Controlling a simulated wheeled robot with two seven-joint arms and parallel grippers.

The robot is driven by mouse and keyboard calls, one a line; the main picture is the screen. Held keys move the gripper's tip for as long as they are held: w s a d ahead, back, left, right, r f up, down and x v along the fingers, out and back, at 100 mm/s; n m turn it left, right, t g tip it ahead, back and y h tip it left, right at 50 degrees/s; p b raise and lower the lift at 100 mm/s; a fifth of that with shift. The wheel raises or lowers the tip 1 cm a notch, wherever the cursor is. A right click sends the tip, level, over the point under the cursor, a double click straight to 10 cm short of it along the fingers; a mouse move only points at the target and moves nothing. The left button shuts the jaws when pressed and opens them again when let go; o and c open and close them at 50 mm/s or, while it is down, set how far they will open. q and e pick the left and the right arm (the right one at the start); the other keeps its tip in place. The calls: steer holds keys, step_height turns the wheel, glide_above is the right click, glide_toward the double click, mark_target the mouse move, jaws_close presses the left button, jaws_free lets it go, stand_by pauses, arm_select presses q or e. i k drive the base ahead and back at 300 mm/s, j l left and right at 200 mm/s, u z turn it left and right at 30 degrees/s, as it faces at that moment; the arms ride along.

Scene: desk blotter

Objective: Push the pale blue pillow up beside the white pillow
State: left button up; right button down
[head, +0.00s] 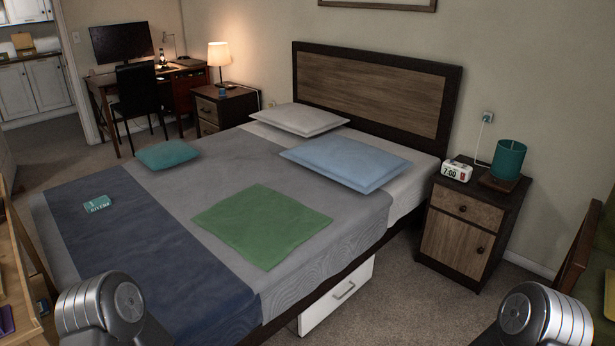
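The pale blue pillow (345,162) lies flat on the bed, right of the white pillow (299,118) and a little nearer to me. The white pillow lies close to the headboard (373,90) on the left side. A narrow gap of sheet seems to separate the two pillows, and bare light sheet shows between the pale blue pillow and the headboard. Parts of my two arms show at the bottom left and bottom right corners. Neither of my grippers is in view.
On the bed (225,162) lie a teal cushion (167,155), a green cloth (261,224) and a small teal book (97,203). A nightstand (467,228) with a clock (457,170) and teal lamp (508,159) stands right. A white drawer (337,296) juts out under the bed.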

mark_target(360, 167)
steer(key=l+u, duration=0.1)
steer(key=u, duration=0.35)
steer(key=i+l+u, duration=0.1)
steer(key=u, duration=0.4)
steer(key=l+u, duration=0.1)
steer(key=u, duration=0.35)
steer(key=l+u, duration=0.25)
steer(key=l, duration=0.25)
steer(key=l+u, duration=0.2)
steer(key=l, duration=0.3)
steer(key=l+u, duration=0.25)
steer(key=l, duration=0.25)
steer(key=l+u, duration=0.25)
steer(key=l, duration=0.25)
steer(key=k+l+u, duration=0.2)
steer(key=l, duration=0.25)
steer(key=k+l+u, duration=0.1)
steer(key=l+u, duration=0.15)
steer(key=l, duration=0.2)
steer(key=k+l, duration=0.15)
steer(key=l, duration=0.2)
steer(key=k+l, duration=0.1)
steer(key=l, duration=0.3)
steer(key=k+l, duration=0.15)
steer(key=l, duration=0.2)
steer(key=k+l, duration=0.15)
steer(key=l, duration=0.2)
steer(key=k+l, duration=0.15)
steer(key=l, duration=0.25)
